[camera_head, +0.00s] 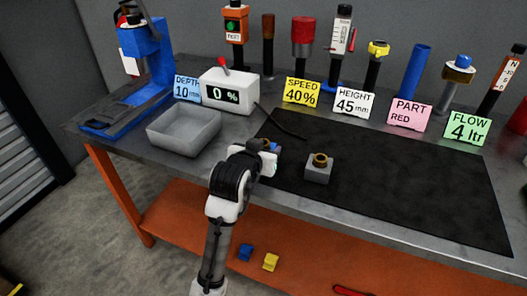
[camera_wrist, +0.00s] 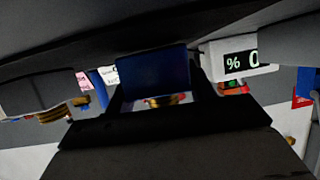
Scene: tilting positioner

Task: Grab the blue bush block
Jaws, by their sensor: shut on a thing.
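The blue bush block (camera_wrist: 152,72) sits between the fingers of my gripper (camera_wrist: 155,98) in the wrist view, with part of a brass-coloured ring showing at its lower edge. My gripper is shut on it. In the head view my gripper (camera_head: 268,152) is over the left edge of the black mat. Only small blue patches of the block (camera_head: 275,147) show there, as my arm hides the rest. I cannot tell whether the block touches the mat.
A grey block with a brass bush (camera_head: 318,172) stands on the black mat (camera_head: 410,185) to the right of my gripper. A grey tray (camera_head: 184,142) and a white display box (camera_head: 226,97) reading 0 % stand left and behind. Signs and tools line the back. The mat's right side is clear.

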